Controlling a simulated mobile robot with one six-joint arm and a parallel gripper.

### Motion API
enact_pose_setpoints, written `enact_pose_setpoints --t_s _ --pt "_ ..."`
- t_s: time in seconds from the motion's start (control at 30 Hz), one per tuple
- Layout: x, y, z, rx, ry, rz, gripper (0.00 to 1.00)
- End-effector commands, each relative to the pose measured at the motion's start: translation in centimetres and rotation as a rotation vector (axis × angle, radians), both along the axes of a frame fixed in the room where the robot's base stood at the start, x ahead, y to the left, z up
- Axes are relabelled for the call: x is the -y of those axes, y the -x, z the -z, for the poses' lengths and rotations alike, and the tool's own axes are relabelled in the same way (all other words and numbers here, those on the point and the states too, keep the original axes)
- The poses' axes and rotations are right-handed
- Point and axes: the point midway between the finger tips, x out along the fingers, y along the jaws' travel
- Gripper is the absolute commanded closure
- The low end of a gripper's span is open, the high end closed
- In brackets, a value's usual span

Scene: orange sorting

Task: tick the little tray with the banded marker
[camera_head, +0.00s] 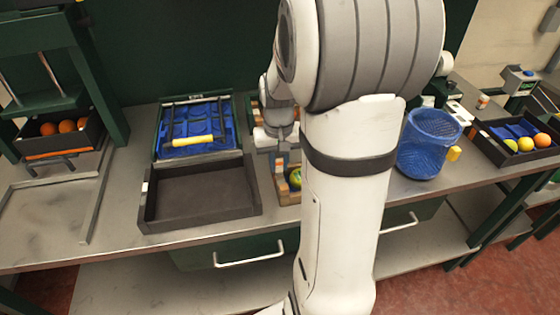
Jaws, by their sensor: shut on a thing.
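My gripper (280,137) is beyond my thick white arm, low over the bench, and partly hidden by it. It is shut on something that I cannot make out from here. I cannot pick out the banded marker. A small wooden-sided tray (281,187) is just below and in front of my gripper, with a green fruit (295,177) in it; my arm hides its right part. I cannot tell whether this is the little tray, or whether my gripper touches it.
An empty dark tray (147,203) lies at the front left, before a blue-lined case (158,128) with a yellow-handled bar (192,140). A press frame (107,85) with oranges stands left. A blue mesh basket (422,150) and a fruit crate (500,158) stand right.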

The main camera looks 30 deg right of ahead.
Motion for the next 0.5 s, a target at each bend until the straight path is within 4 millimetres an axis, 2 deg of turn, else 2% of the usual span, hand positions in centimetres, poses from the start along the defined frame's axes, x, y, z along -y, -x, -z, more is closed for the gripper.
enact_pose_setpoints --t_s 0.5 --pt "0.33 -1.04 0.03 0.0 0.0 0.001 1.0"
